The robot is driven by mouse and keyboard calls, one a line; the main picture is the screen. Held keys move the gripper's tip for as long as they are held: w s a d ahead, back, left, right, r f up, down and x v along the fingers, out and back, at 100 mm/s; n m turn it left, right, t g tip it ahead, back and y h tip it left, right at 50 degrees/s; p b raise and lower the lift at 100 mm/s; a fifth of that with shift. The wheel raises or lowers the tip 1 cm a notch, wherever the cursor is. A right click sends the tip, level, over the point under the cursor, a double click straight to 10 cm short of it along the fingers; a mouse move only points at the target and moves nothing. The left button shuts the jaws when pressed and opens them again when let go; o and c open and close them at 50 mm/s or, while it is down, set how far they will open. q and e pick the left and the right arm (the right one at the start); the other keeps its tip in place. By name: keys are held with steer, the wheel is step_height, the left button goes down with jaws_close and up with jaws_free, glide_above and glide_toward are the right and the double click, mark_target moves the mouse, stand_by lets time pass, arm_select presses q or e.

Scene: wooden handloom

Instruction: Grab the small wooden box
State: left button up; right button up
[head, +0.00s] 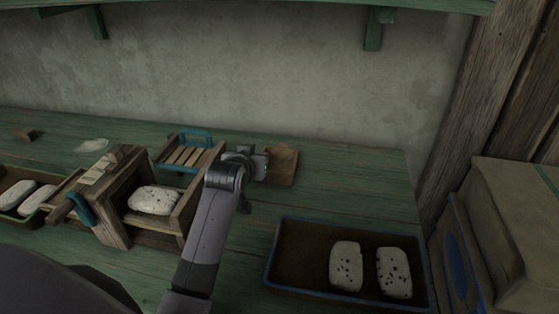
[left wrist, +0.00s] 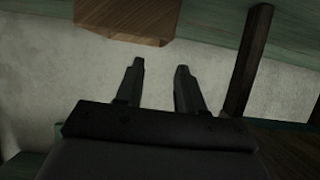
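A small brown wooden box (head: 283,166) stands on the green table near the back wall in the head view. It also shows at the top of the left wrist view (left wrist: 128,20), partly cut off by the frame edge. My left gripper (head: 258,164) is just left of the box and overlaps its left side in the head view. In the left wrist view the two fingers of my left gripper (left wrist: 160,70) are spread apart with nothing between them. My right gripper is not in view.
A wooden frame (head: 113,228) holding a speckled white slab (head: 154,200) stands left of my arm, with a blue-handled slatted rack (head: 168,157) behind. A dark tray (head: 270,280) with two slabs is front right. A sack-like stack (head: 510,220) stands far right. Table right of the box is clear.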

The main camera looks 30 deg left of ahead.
mark_target(278, 162)
arm_select(q)
steer(key=shift+f+b+x, duration=0.2)
steer(key=shift+x, duration=1.4)
steer(key=shift+f+b+x, duration=0.15)
steer(key=shift+b+x, duration=0.05)
steer(key=shift+x, duration=1.4)
steer(key=shift+s+a, duration=0.1)
steer(key=shift+s, duration=0.1)
jaws_close()
